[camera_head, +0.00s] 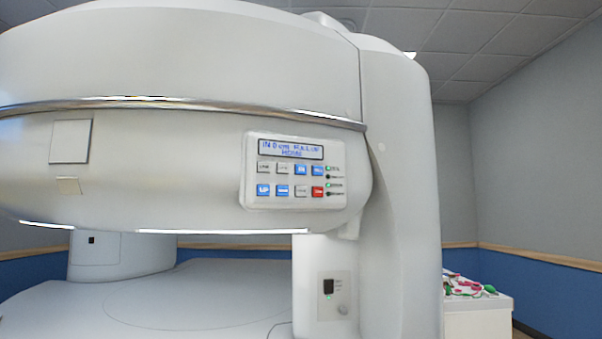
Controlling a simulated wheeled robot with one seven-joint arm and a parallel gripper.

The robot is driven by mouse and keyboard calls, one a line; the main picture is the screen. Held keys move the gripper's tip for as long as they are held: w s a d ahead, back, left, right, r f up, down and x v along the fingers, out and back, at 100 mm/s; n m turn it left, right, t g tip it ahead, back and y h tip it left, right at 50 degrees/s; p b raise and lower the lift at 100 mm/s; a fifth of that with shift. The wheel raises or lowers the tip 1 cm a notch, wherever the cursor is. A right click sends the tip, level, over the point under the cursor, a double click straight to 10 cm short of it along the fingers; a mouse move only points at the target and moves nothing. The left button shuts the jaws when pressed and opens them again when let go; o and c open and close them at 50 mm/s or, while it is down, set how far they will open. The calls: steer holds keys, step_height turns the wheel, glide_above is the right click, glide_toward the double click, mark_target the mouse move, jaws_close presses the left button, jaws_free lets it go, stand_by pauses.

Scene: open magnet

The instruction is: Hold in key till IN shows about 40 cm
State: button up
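A white control panel (298,172) is mounted on the front of the open magnet's upper part, right of centre. The lower row has a blue UP key (263,190), another blue key, a grey key and a red key (318,191). My gripper is not in view.
The magnet's upper housing (180,60) overhangs a wide lower base (190,300), joined by a column (395,180) at right. A small switch plate (335,295) is below the panel. A white cart (478,322) with coloured items stands at the lower right by the blue-and-grey wall.

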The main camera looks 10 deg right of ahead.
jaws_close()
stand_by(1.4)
